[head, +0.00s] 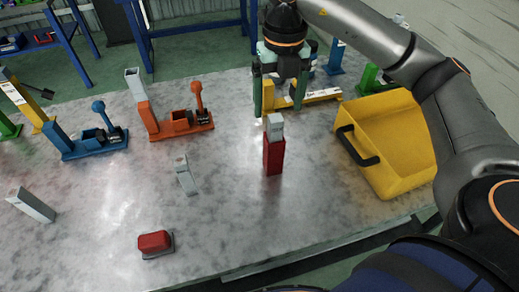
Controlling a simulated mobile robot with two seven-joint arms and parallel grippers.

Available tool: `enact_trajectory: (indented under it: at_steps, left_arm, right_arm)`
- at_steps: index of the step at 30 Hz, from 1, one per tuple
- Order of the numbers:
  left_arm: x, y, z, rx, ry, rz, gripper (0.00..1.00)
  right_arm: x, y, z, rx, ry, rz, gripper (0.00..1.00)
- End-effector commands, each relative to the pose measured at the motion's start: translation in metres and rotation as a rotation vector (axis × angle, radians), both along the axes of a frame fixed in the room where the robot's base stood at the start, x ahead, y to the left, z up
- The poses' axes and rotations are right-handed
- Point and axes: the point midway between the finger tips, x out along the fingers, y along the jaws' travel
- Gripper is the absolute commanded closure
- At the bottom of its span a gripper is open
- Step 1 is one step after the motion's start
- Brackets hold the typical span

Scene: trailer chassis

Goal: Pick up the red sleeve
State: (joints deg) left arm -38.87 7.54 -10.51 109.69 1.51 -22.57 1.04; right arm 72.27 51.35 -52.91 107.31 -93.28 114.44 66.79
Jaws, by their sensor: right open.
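The red sleeve (273,157) stands upright near the middle of the metal table in the head view. A grey block (275,127) sticks up out of its top. My right gripper (277,111) comes in from the upper right and points down with its fingers apart. In the picture its fingertips are just above the top of the grey block. My left gripper is not in view.
A yellow bin (405,165) with a black handle stands right of the sleeve. Orange (180,127) and blue (92,145) fixtures stand to the left. A grey piece (185,174) and a red block on a grey base (154,242) are nearer.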

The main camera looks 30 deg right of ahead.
Motion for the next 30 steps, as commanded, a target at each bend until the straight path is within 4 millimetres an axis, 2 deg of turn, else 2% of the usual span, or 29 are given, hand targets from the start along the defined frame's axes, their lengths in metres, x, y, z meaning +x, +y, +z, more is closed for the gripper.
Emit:
enact_trajectory:
  at_steps: [5,14,18,23,30]
  left_arm:
    - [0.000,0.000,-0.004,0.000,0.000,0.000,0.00]
    - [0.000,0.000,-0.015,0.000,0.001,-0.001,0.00]
    - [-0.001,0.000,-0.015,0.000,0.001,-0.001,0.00]
    - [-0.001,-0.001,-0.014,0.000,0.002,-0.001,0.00]
    - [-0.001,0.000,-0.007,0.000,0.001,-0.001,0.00]
  right_arm:
    - [0.000,-0.006,-0.007,-0.022,-0.003,-0.015,0.12]
    - [0.000,-0.004,-0.053,-0.019,-0.001,-0.014,0.12]
    - [0.000,-0.004,-0.067,-0.018,-0.002,-0.012,0.12]
    - [0.001,-0.004,-0.075,-0.019,-0.004,-0.012,0.12]
    - [0.003,0.000,-0.110,-0.019,0.000,-0.013,0.12]
